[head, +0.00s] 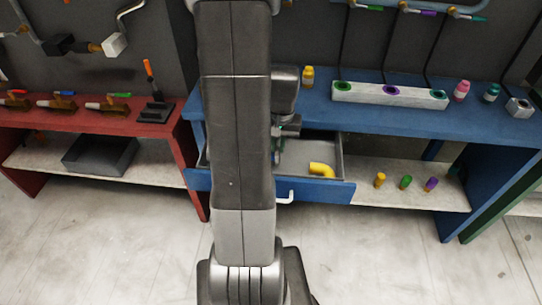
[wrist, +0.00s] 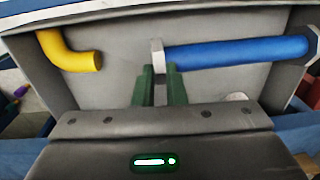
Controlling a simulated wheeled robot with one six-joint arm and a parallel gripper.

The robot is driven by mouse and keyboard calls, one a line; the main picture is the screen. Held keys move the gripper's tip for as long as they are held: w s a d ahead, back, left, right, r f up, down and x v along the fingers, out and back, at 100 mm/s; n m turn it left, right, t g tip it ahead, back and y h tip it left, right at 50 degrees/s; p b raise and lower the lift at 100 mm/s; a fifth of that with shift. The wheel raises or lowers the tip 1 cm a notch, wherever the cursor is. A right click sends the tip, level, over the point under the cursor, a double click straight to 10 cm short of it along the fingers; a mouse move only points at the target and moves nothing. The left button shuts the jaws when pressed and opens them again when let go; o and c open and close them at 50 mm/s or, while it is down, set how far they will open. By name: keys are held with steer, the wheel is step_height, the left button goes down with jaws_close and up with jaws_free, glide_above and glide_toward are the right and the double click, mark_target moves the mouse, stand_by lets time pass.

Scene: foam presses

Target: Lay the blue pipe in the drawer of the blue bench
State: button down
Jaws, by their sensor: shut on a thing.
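The blue pipe (wrist: 235,53) shows in the wrist view, long and straight with grey flanges at its ends. My gripper (wrist: 162,80) has its green fingers shut on the pipe's left flanged end. The pipe lies level across the inside of the open drawer (wrist: 120,85); I cannot tell whether it touches the floor of the drawer. In the head view the drawer (head: 338,147) is pulled out of the blue bench (head: 390,120). My arm hides most of the gripper and the pipe there.
A yellow elbow pipe (head: 321,170) lies in the drawer, and shows at left in the wrist view (wrist: 68,52). A white block with colored holes (head: 390,96) and several bottles stand on the bench. Small colored pegs (head: 405,182) stand on the lower shelf. A red bench (head: 90,118) is at left.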

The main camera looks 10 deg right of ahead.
steer(key=shift+f, duration=2.5)
steer(key=c, duration=1.5)
jaws_free()
steer(key=shift+r, duration=0.1)
step_height(320, 180, up, 12)
steer(key=shift+d, duration=0.25)
